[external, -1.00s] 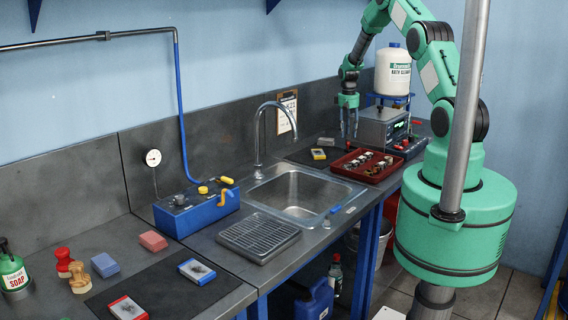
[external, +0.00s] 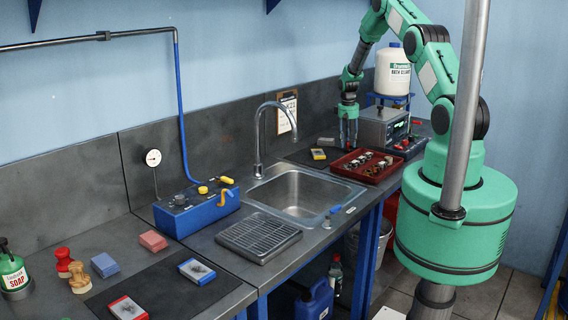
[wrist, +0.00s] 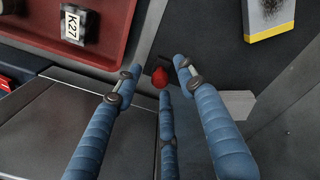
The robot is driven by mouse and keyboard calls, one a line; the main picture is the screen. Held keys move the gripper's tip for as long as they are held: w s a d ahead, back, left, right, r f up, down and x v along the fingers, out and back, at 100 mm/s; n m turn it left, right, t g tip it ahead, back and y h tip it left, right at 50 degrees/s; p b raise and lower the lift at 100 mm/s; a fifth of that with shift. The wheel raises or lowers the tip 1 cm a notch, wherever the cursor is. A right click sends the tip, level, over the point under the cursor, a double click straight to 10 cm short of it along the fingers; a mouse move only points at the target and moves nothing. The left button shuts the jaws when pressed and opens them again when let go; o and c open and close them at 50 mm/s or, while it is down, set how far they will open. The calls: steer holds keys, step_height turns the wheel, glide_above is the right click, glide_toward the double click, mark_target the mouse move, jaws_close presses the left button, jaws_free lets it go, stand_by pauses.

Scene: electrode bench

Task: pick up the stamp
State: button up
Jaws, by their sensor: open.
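A small stamp with a rounded red handle (wrist: 162,77) stands on the dark bench in the wrist view, its base mostly hidden by the handle and a finger. My gripper (wrist: 158,72) is open, its blue fingers spread around the red handle, with none clearly touching it.
A red tray (wrist: 108,55) of small labelled parts lies close by; it also shows in the external view (external: 341,172). The control box (external: 383,127) stands close to the right. A yellow-edged block (wrist: 268,34) and a grey block (wrist: 240,104) lie nearby. The sink (external: 300,195) is further left.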

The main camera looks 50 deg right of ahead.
stand_by(0.4)
jaws_close()
steer(key=shift+r, duration=0.1)
steer(key=shift+r, duration=0.7)
step_height(320, 180, up, 2)
steer(key=shift+r+b, duration=0.1)
steer(key=shift+b, duration=0.2)
steer(key=s+a, duration=0.3)
steer(key=s, duration=0.1)
steer(key=s+a, duration=0.3)
steer(key=s, duration=0.1)
steer(key=s+a+r+b, duration=0.1)
steer(key=s+a, duration=0.2)
steer(key=s, duration=0.1)
steer(key=shift+s+a+r, duration=0.1)
steer(key=shift+s+a, duration=0.2)
steer(key=shift+s, duration=0.1)
